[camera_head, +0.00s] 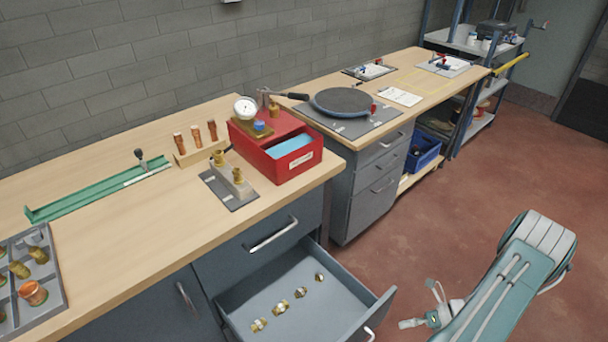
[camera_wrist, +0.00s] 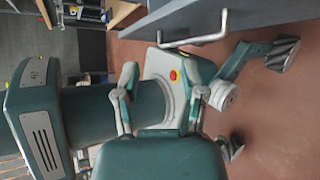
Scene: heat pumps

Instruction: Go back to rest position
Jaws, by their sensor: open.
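My gripper (camera_head: 422,306) is at the lower right in the head view, over the red floor, apart from the benches and the open drawer. Its two fingers are spread and nothing is between them. In the wrist view my gripper (camera_wrist: 162,92) also shows open and empty, with my own body behind it. My arm stands out over the floor at the right of the head view.
A grey drawer (camera_head: 374,312) stands pulled out below the near bench (camera_head: 130,225), with several brass fittings (camera_head: 281,307) inside. A red box (camera_head: 295,165) and a green rail (camera_head: 95,190) sit on the bench. The floor (camera_head: 440,200) between drawer and arm is clear.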

